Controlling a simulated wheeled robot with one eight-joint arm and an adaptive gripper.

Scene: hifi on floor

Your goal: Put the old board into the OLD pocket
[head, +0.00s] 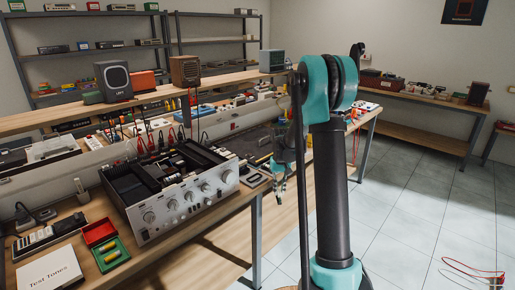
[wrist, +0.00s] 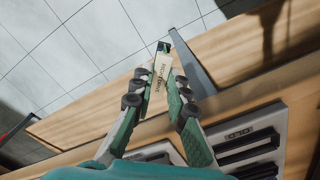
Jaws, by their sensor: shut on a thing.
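My gripper (wrist: 160,78) is shut on a thin, cream-coloured board (wrist: 161,68) with small dark lettering and a dark, partly green end. The board sticks out beyond the fingertips. In the head view my gripper (head: 281,182) hangs at the right end of the bench, to the right of the open amplifier; the board is too small to make out there.
The silver amplifier (head: 187,203) stands open on the bench (head: 190,235). Cables hang behind the amplifier. Tiled floor (head: 410,220) is open at right.

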